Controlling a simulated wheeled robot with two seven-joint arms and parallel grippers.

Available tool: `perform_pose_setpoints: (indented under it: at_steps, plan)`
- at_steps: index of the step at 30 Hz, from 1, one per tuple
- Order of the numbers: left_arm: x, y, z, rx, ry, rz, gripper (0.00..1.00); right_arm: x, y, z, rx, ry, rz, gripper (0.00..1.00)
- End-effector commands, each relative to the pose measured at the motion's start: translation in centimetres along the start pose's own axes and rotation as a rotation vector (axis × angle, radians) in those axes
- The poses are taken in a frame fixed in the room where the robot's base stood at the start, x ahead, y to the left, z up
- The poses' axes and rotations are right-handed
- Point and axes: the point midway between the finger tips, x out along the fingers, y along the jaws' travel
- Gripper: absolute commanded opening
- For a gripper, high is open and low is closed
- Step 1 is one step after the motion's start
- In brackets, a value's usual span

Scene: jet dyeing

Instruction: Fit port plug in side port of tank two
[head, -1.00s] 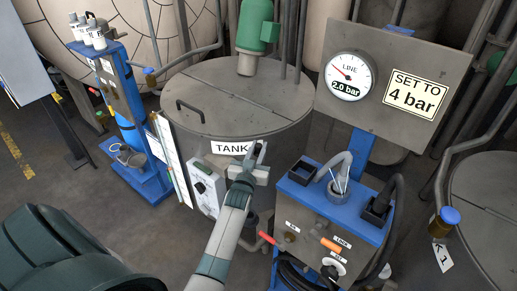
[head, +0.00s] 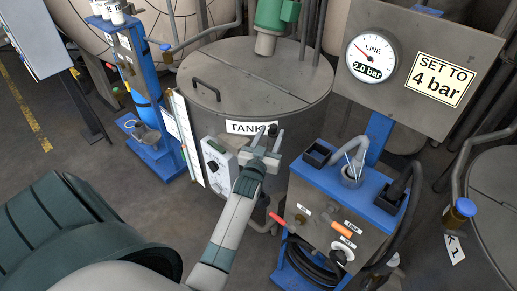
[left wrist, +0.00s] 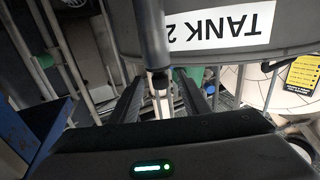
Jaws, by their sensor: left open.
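Tank two (head: 225,92) is a grey lidded drum. Its label reads "TANK", with the end covered in the head view; the left wrist view shows "TANK 2" (left wrist: 222,25) upside down. My left gripper (head: 268,140) is open in front of the tank wall, just below the label's right end. A small dark knob (head: 273,129) shows by its fingers. In the left wrist view a dark round stub (left wrist: 152,40) with a narrower tip reaches toward the gap between the open fingers (left wrist: 160,82). I cannot tell whether this is the port or the plug. My right gripper is out of view.
A control box (head: 222,160) hangs on the tank's left front. A blue-topped unit (head: 335,200) with hoses and handles stands close to the right of my gripper. A gauge panel (head: 420,65) rises behind it. Open floor (head: 60,150) lies at the left.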

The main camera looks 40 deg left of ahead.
Motion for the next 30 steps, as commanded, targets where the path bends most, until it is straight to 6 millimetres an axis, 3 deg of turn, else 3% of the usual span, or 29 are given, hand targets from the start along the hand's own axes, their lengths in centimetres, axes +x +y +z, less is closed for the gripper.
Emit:
perform_pose_setpoints:
  at_steps: [18,24,30]
  plan:
    - [-11.8,0.0,0.3,-0.001,-0.001,0.000,0.42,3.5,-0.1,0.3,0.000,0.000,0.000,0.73]
    - [-13.8,0.0,0.2,-0.001,-0.001,0.000,0.42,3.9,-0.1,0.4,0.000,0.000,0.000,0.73]
    - [-14.3,0.0,0.0,-0.001,0.000,0.000,0.42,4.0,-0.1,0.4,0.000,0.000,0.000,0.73]
